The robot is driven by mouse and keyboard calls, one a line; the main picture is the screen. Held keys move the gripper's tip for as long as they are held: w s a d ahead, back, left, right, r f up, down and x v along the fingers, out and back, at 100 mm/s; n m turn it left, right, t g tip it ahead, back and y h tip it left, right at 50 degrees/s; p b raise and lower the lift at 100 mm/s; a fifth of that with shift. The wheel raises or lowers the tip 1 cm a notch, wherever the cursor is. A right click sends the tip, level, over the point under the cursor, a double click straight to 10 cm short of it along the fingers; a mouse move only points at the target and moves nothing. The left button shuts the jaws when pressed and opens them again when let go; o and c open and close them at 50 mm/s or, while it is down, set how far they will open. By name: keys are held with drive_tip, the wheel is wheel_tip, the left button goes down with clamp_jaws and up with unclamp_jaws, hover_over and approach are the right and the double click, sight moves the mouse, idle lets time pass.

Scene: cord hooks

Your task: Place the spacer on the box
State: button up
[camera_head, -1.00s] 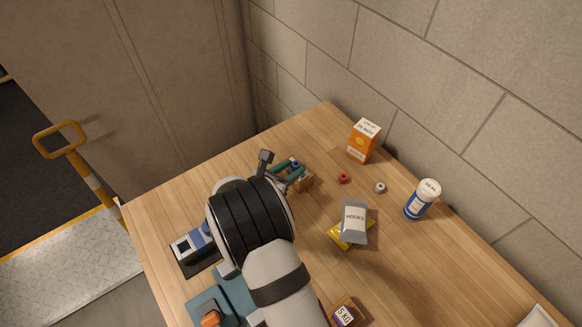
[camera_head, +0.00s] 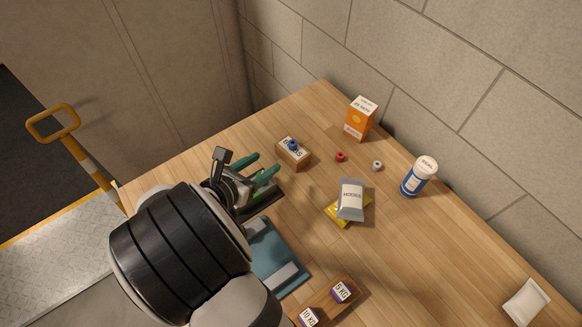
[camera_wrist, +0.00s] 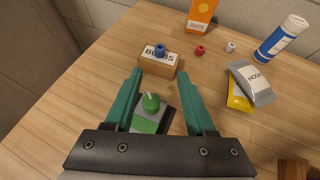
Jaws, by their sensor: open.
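The small cardboard box marked BULBS (camera_head: 294,159) stands on the wooden table; the wrist view shows it too (camera_wrist: 157,68). A blue ring-shaped spacer (camera_head: 292,145) rests on top of this box, and it also shows in the wrist view (camera_wrist: 159,50). My gripper (camera_head: 266,164) is open and empty, apart from the box on its left side in the head view. In the wrist view its green fingers (camera_wrist: 158,75) are spread, with the box beyond their tips. A red ring (camera_head: 340,157) and a grey-white ring (camera_head: 377,166) lie on the table.
A green knobbed object (camera_wrist: 150,103) lies below my fingers. An orange juice carton (camera_head: 361,118), a blue-white canister (camera_head: 418,176), a grey hooks packet (camera_head: 351,200) on a yellow packet (camera_head: 336,213) and a wooden weight holder (camera_head: 345,290) stand around. Bare table lies between.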

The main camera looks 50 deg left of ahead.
drive_tip(key=w+d+r+m+h, duration=0.45)
drive_tip(key=w+d+m, duration=0.25)
drive_tip(key=w+d, duration=0.2)
drive_tip(key=w+d+r+m+g+h, duration=0.25)
drive_tip(key=d+m, duration=0.45)
drive_tip(key=d, duration=0.4)
drive_tip(key=w+d+r+m+g+h, duration=0.25)
drive_tip(key=d+m, duration=0.45)
drive_tip(key=d, duration=0.4)
drive_tip(key=s+d+m+g, duration=0.5)
drive_tip(key=d+m, duration=0.4)
drive_tip(key=d, duration=0.1)
drive_tip(key=s+r+m+g+y, duration=0.1)
drive_tip(key=s+m+y, duration=0.6)
drive_tip(key=m, duration=0.8)
drive_tip(key=s+d+r, duration=0.1)
drive_tip(key=s, duration=0.2)
drive_tip(key=shift+s+m+g, duration=0.15)
drive_tip(key=shift+m+g, duration=0.15)
drive_tip(key=shift+m, duration=0.1)
